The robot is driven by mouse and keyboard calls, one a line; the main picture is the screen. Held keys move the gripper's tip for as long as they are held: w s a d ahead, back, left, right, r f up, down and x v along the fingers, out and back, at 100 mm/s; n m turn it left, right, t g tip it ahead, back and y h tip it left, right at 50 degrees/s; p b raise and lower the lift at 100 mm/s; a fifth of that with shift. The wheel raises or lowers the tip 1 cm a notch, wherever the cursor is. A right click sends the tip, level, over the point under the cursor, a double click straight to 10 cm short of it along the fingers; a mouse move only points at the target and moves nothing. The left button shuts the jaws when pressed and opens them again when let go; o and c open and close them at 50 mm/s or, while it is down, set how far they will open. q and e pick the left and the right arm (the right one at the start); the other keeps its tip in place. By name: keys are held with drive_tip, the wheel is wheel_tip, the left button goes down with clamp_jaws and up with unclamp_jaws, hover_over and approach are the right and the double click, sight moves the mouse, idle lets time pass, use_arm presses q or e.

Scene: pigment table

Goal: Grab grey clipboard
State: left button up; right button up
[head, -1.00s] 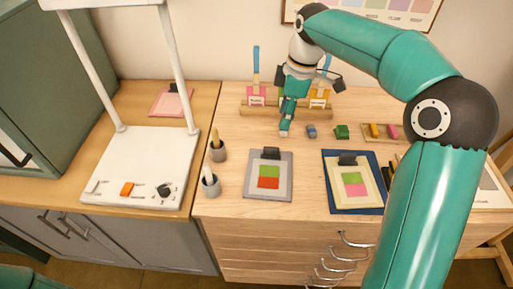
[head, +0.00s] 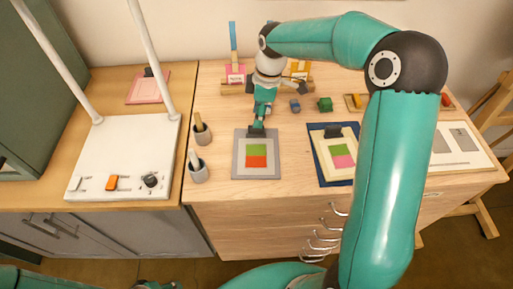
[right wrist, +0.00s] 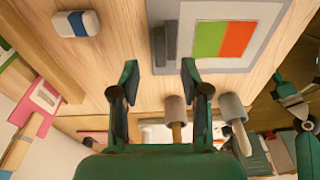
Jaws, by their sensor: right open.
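The grey clipboard (head: 239,158) lies flat on the wooden table, with a dark clip at its far edge and a sheet with green and red patches. My right gripper (head: 258,124) is just above the clip end in the head view. In the right wrist view its two fingers (right wrist: 160,76) are apart with nothing between them, and the clipboard's clip (right wrist: 165,46) lies just beyond the gap between the tips. Part of my left arm shows at the lower left of the head view; its finger state is unclear.
A blue clipboard (head: 322,172) lies to the right. Two grey cups (head: 199,173) with tools stand left of the grey clipboard. A white stand (head: 120,150) is at left.

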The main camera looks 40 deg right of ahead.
sight(256, 150)
drive_tip(key=f, duration=0.2)
drive_tip(key=f+p, duration=0.1)
drive_tip(key=f, duration=0.2)
drive_tip(key=shift+w+a, duration=0.15)
drive_tip(key=shift+a, duration=0.05)
clamp_jaws()
